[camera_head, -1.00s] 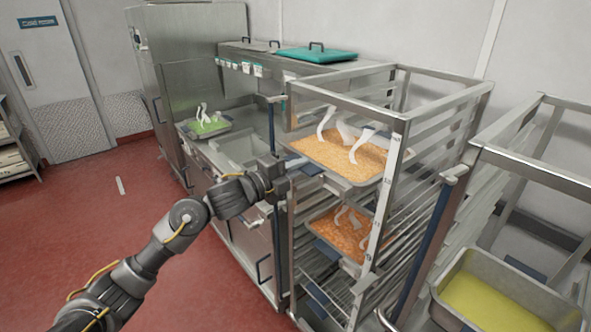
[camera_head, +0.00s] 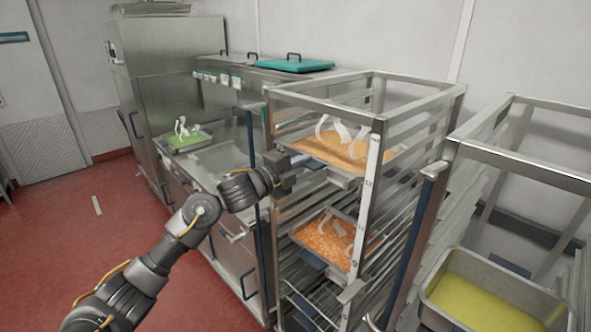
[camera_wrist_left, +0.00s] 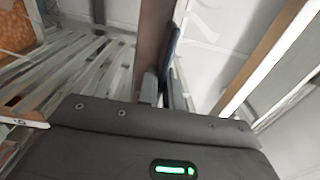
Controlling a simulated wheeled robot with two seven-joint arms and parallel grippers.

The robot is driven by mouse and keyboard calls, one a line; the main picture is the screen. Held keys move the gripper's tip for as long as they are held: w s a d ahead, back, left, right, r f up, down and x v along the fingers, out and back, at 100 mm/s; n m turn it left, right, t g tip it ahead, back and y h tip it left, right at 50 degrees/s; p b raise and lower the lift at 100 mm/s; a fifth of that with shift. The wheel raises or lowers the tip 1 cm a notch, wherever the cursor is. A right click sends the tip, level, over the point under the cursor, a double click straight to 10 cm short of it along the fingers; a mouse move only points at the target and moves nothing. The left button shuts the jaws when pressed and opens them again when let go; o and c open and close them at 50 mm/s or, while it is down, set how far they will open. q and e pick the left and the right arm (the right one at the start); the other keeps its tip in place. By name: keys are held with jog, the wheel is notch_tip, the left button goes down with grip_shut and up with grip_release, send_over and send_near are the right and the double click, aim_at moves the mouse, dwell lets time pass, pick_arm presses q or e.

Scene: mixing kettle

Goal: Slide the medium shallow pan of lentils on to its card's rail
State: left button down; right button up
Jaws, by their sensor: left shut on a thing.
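A shallow metal pan of orange lentils (camera_head: 345,150) is at the upper level of the open rack (camera_head: 372,215), between its front posts. White curved pieces stand up from the lentils. My left gripper (camera_head: 298,162) is at the front edge of this pan, shut on it; the exact grip is hard to see. In the left wrist view the fingers (camera_wrist_left: 158,88) are close together, with a brown strip and a blue bar beyond. A second orange-filled pan (camera_head: 325,237) sits lower in the same rack. My right gripper is not in view.
A second rack (camera_head: 530,165) stands at right with a deep pan of yellow food (camera_head: 490,300). A pan of green food (camera_head: 187,138) rests on the counter at left. Rack posts stand close to my left gripper. The red floor (camera_head: 60,255) at left is mostly clear.

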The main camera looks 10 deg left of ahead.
pick_arm(q)
jog(key=shift+w+d+r+b, duration=0.3)
jog(key=shift+w+d+r, duration=0.05)
jog(key=shift+w+d, duration=0.4)
jog(key=shift+w+d+f+b, duration=0.1)
jog(key=shift+w+f+b, duration=0.15)
jog(key=shift+b, duration=0.1)
dwell(0.3)
dwell(0.3)
jog(key=c, duration=1.5)
grip_release()
jog(key=shift+s, duration=0.15)
jog(key=shift+o, duration=0.5)
jog(key=shift+f, duration=0.5)
jog(key=o, duration=0.4)
jog(key=shift+r, duration=0.2)
